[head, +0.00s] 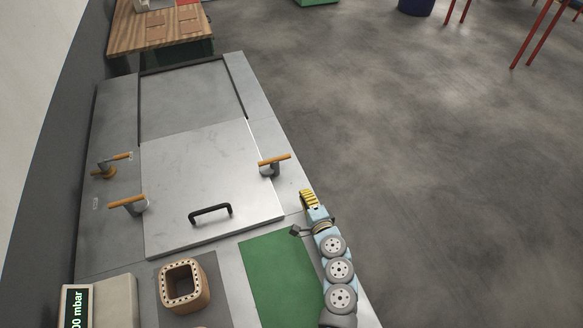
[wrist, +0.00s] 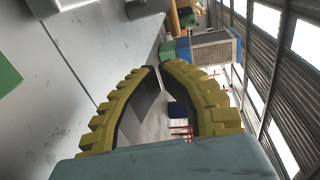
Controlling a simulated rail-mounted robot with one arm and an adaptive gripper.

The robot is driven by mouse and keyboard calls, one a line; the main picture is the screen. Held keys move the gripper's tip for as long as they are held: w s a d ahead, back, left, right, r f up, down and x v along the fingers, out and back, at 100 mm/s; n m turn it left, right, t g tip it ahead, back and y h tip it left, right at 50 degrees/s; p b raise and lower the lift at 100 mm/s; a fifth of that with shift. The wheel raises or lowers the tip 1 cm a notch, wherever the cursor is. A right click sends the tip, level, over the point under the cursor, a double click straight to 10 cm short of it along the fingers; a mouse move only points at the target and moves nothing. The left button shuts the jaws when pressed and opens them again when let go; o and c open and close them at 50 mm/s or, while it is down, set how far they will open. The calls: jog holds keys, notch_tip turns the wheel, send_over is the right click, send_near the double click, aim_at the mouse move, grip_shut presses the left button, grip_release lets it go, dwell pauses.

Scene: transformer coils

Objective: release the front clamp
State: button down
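Three clamps with orange handles stand around the grey metal lid (head: 205,175) in the head view. One clamp (head: 270,168) is at the lid's right edge; another (head: 133,204) is at the left edge, and the third (head: 108,167) is farther back on the left. Which one is the front clamp cannot be told from looks alone. My gripper (head: 306,194), with yellow ribbed fingers, is beyond the lid's right edge, apart from and nearer than the right clamp. In the wrist view the fingertips (wrist: 160,67) come together with nothing held. An orange handle (wrist: 174,17) shows beyond them.
A black lid handle (head: 211,211) is at the lid's near edge. A green mat (head: 277,275), a tan coil block with a square hole (head: 184,286) and a pressure display (head: 78,308) are nearer. A wooden table (head: 160,32) stands behind. Open floor lies right.

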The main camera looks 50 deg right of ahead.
aim_at(275, 166)
dwell(0.4)
jog(key=shift+x, duration=0.8)
jog(key=b+x, duration=0.2)
jog(key=x, duration=0.6)
jog(key=shift+a+f, duration=0.1)
jog(key=shift+w+d+r+b, duration=0.2)
jog(key=shift+w+d, duration=0.1)
jog(key=shift+w, duration=0.35)
jog(key=shift+w+d+r+b, duration=0.1)
jog(key=shift+w+d+b, duration=0.2)
jog(key=shift+w, duration=0.35)
jog(key=shift+w+d+r+b, duration=0.15)
jog(key=shift+w+d, duration=0.2)
jog(key=shift+w, duration=0.3)
jog(key=shift+w+f+y+b, duration=0.1)
jog(key=shift+w+y+b, duration=0.05)
jog(key=shift+y+b, duration=0.25)
